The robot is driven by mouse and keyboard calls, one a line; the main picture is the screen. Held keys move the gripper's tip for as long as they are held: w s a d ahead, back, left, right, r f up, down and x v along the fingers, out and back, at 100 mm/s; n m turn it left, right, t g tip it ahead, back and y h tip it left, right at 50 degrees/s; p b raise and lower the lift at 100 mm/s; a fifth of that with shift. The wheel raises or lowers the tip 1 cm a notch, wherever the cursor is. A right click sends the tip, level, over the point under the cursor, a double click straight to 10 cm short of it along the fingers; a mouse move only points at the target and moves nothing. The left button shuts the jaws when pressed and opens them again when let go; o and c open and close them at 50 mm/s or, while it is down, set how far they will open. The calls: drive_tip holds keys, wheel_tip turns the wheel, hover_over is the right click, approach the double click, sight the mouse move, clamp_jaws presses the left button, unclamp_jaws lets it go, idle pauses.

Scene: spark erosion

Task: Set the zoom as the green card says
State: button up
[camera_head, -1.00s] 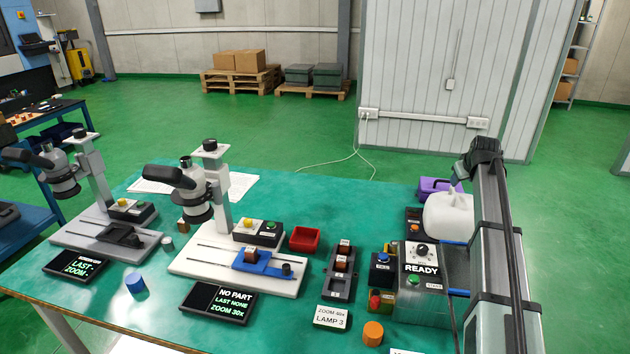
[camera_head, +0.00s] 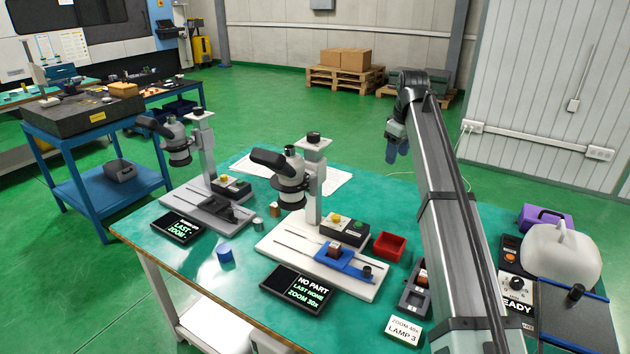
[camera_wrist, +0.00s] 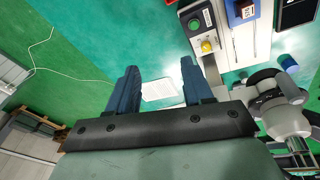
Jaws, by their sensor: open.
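A microscope (camera_head: 292,185) stands on a white base (camera_head: 275,245) in the middle of the green table. It shows at the right of the wrist view (camera_wrist: 285,110). Its black display (camera_head: 298,289) reads NO PART, LAST NONE, ZOOM 30x. A small white card (camera_head: 404,330) at the table's front reads ZOOM, apparently 40x, and LAMP 3. I cannot make out a green card. A button box (camera_head: 345,229) with a yellow and a green button sits on the base. My gripper (camera_wrist: 160,88) is open and empty, its blue fingers above and behind the table, right of the microscope.
A second microscope (camera_head: 178,145) stands to the left with its own display (camera_head: 178,227).

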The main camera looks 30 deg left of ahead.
sight(314, 175)
drive_tip(key=s+a+r+n+g+h, duration=0.15)
drive_tip(key=s+a+r, duration=0.25)
drive_tip(key=s+a, duration=0.45)
drive_tip(key=s+a+r+n+g, duration=0.1)
drive_tip(key=s+a+r+n, duration=0.2)
drive_tip(key=s+a, duration=0.55)
drive_tip(key=shift+t, duration=0.25)
wheel_tip(314, 175, down, 13)
drive_tip(key=shift+w+a+f, duration=0.15)
clamp_jaws()
